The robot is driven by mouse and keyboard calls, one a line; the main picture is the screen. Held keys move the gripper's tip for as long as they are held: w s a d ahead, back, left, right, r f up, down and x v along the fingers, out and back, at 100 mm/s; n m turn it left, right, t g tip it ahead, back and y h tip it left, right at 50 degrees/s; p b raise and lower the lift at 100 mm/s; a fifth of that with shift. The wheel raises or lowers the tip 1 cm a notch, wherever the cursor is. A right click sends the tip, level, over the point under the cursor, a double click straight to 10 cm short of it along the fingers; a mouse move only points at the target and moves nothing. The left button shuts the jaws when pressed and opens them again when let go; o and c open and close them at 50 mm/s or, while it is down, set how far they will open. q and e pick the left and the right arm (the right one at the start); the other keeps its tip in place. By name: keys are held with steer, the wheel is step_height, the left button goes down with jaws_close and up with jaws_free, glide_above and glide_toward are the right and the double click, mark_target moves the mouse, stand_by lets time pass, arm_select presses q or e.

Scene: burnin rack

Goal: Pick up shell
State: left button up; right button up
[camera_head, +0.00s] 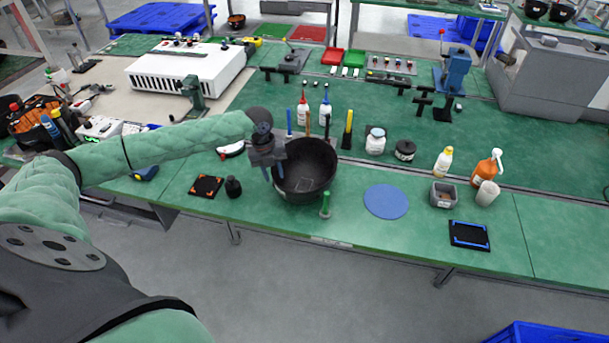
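The shell looks to be the round black bowl-like part (310,176), open side up, on the green workbench (353,225) near its front edge. A pale label shows inside it. My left gripper (273,175) points down at the left rim of the shell. Its two fingers stand apart, one left of the rim and one at the rim. Whether they touch the rim cannot be told. My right gripper is not in view.
A small black bottle (233,187) and a black square tray (206,186) lie to the left. Bottles and a yellow-handled tool (347,130) stand behind. A blue disc (386,201) lies to the right.

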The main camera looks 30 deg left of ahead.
arm_select(q)
steer(key=shift+c, duration=0.2)
jaws_close()
steer(key=shift+r, duration=0.15)
